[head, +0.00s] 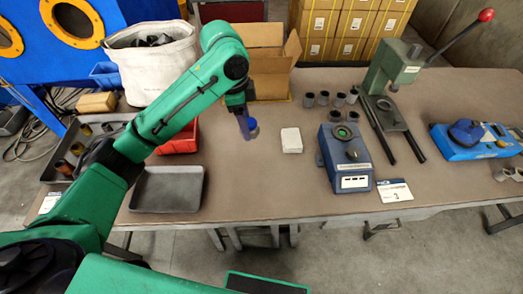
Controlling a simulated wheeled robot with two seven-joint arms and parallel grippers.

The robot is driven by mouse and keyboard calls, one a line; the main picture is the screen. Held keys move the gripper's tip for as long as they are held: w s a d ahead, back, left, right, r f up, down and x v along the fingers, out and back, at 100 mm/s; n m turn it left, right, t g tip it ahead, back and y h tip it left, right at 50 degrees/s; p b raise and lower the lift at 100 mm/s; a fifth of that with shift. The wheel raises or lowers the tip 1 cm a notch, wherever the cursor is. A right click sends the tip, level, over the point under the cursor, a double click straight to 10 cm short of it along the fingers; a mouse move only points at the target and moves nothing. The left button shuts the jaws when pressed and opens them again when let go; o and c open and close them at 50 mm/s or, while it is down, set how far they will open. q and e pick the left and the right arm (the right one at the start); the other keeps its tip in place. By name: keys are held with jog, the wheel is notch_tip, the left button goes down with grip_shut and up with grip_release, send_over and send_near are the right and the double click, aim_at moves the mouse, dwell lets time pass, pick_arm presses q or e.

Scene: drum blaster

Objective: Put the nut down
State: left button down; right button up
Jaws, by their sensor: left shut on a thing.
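My left gripper (246,128) reaches in from the left on the green arm and points down above the middle of the table (255,185). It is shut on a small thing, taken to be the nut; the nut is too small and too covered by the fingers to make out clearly. Blue shows at the fingertips. Whether the held thing touches the table cannot be told. My right gripper is not in view.
A grey tray (167,190) and a red bin (180,140) lie left of the gripper. A white block (291,140), a blue-grey device (344,158) and a green lever press (392,70) stand to the right. A cardboard box (268,60) stands behind. Bare table lies in front.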

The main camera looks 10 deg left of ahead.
pick_arm(q)
send_over(251, 171)
notch_tip(251, 171, down, 8)
jog(key=f, duration=1)
jog(key=shift+s+a+f+p, duration=0.1)
jog(key=shift+a+f+p, duration=0.15)
jog(key=shift+f+p, duration=0.1)
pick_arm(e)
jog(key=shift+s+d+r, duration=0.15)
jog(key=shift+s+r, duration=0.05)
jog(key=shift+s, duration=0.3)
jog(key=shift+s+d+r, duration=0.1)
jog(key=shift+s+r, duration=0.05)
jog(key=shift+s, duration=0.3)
pick_arm(q)
jog(key=shift+c, duration=1)
grip_release()
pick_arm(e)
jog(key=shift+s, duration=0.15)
pick_arm(q)
notch_tip(251, 171, up, 12)
jog(key=a, duration=0.1)
jog(key=shift+s+a, duration=0.3)
jog(key=shift+a, duration=0.1)
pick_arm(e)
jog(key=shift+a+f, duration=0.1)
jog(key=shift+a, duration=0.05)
